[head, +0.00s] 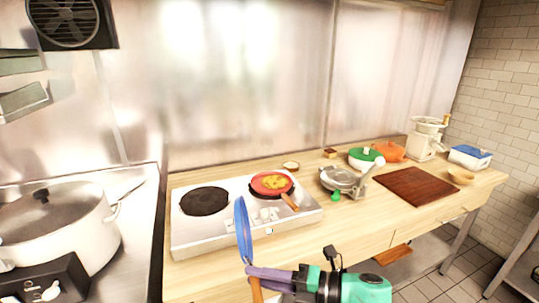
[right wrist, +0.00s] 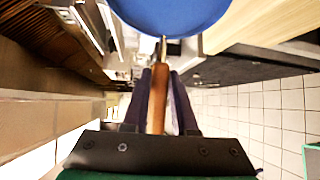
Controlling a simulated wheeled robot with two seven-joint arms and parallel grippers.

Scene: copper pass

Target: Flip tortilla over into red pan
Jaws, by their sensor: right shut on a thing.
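The red pan (head: 258,190) sits on the right burner of the white stove, its wooden handle pointing to the front right. A yellow, patchy round thing, seemingly the tortilla (head: 274,182), lies inside it. My right gripper (head: 250,271) is shut on the wooden handle of a blue pan (head: 243,230). The blue pan is tipped nearly edge-on in the head view, in front of the stove and left of the red pan. In the right wrist view the handle (right wrist: 158,100) lies between the fingers, with the blue pan (right wrist: 170,14) beyond. Its inside is hidden. My left gripper is not in view.
The white two-burner stove (head: 210,240) has a bare dark left burner (head: 204,201). A large pot (head: 60,225) stands at left. A metal press (head: 343,181), green-lidded pot (head: 366,158) and brown board (head: 415,187) stand to the right. The counter front right of the stove is clear.

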